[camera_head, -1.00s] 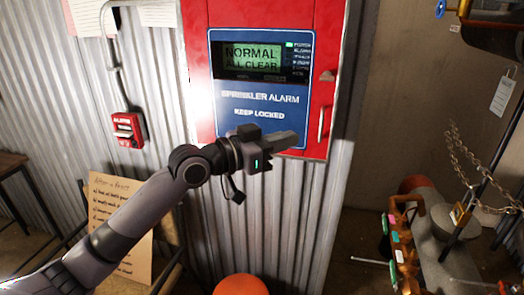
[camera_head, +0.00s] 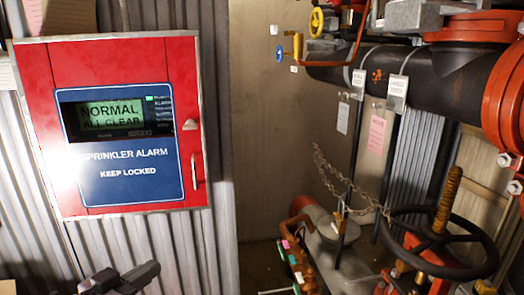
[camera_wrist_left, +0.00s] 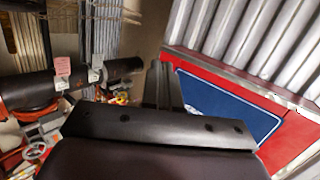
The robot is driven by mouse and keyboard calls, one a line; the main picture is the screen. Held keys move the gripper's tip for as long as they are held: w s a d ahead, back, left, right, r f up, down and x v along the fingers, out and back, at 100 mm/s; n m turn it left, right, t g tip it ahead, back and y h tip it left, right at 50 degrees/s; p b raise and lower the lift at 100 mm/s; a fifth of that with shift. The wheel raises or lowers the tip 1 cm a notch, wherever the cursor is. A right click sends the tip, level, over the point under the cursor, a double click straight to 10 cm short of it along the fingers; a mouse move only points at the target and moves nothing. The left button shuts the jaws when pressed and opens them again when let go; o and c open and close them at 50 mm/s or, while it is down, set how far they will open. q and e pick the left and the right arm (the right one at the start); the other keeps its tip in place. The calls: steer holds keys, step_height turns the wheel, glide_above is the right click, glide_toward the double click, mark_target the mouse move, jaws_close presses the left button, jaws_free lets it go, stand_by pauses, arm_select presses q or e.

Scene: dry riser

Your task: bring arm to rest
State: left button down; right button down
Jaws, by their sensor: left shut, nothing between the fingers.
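My left gripper (camera_head: 146,272) shows at the bottom edge of the head view, below the red sprinkler alarm panel (camera_head: 75,195). It is shut and empty. The rest of the left arm is out of this view. In the left wrist view the dark fingers (camera_wrist_left: 166,86) stand in front of the red and blue panel (camera_wrist_left: 225,105). I see no contact with the panel. The panel's display (camera_head: 112,114) reads NORMAL, ALL CLEAR, and its door is closed. My right gripper is not in view.
A large black pipe (camera_head: 410,72) with orange couplings (camera_head: 500,100) runs across the upper right. A black handwheel (camera_head: 440,262) stands at lower right. A chain (camera_head: 345,180) hangs near tags. Corrugated metal wall (camera_head: 150,240) lies behind the panel.

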arm_select(q)
steer(key=s+d+f+n+g+y, duration=0.1)
steer(key=s+f+g+y, duration=0.1)
steer(key=s+f, duration=0.8)
steer(key=s+d+f+g+y+p, duration=0.1)
steer(key=s+f+g+y, duration=0.1)
steer(key=s+f, duration=0.7)
step_height(320, 180, down, 6)
steer(key=shift+s+d+r+n+y, duration=0.1)
steer(key=shift+s+d+n+y, duration=0.2)
steer(key=shift+s+d+n, duration=0.1)
